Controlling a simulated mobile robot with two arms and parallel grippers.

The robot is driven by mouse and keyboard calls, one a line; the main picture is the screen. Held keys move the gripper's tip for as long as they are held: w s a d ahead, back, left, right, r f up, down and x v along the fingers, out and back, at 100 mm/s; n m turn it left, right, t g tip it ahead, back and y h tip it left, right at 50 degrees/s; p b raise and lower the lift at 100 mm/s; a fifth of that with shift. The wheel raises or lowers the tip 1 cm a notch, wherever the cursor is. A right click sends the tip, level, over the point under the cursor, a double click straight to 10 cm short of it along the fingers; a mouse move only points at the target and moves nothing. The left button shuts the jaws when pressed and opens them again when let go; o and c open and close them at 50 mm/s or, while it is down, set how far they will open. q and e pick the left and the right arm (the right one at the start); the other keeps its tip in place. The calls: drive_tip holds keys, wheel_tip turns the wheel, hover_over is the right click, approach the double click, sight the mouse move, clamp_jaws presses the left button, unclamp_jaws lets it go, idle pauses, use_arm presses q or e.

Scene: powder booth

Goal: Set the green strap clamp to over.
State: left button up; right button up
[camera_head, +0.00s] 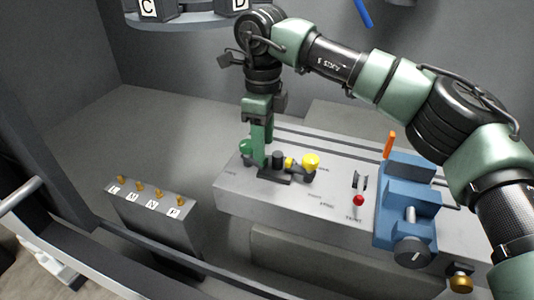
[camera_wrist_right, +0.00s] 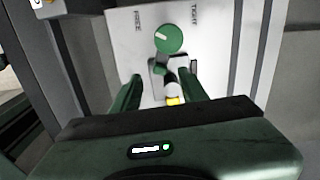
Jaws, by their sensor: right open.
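The green strap clamp shows in the right wrist view as a round green knob (camera_wrist_right: 168,39) with a pale mark pointing left and slightly up. It sits between the printed words FREE on the left and TIGHT on the right. In the head view the clamp (camera_head: 246,147) is partly hidden by my right gripper. My right gripper (camera_head: 260,156) points down at the clamp, its fingers open. In the right wrist view the fingers (camera_wrist_right: 160,92) stand apart on either side of a dark stem with a yellow part; contact is unclear. My left gripper is out of view.
On the same grey panel (camera_head: 225,190) are a yellow knob (camera_head: 310,160), a small red knob (camera_head: 358,200) and a blue vise-like block (camera_head: 405,215) with an orange lever (camera_head: 389,145). A lower box with several brass pegs (camera_head: 140,188) stands left. Bare floor lies between.

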drive_tip(key=shift+f, duration=1.8)
drive_tip(key=shift+c, duration=0.2)
clamp_jaws()
drive_tip(key=shift+w+d+n, duration=0.15)
drive_tip(key=shift+w+n, duration=0.1)
drive_tip(key=shift+n, duration=0.45)
drive_tip(key=shift+o, duration=0.2)
unclamp_jaws()
